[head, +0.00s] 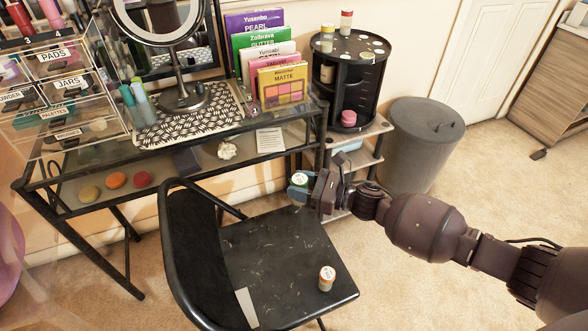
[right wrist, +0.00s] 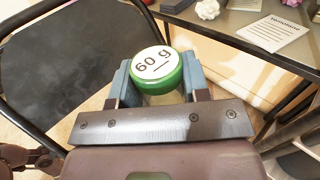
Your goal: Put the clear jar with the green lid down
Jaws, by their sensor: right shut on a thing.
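The clear jar with the green lid (right wrist: 157,68) is between the fingers of my right gripper (right wrist: 157,90), which is shut on it. Its white top label reads "60 g". In the head view the same jar (head: 299,180) shows at the tip of my right gripper (head: 309,192), beside the far right edge of the black chair seat and near the front of the glass table. The jar's body is mostly hidden by its lid and the fingers in the right wrist view. My left gripper is not in view.
A black round organizer (head: 347,85) stands on a shelf cart, beside a grey bin (head: 423,145).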

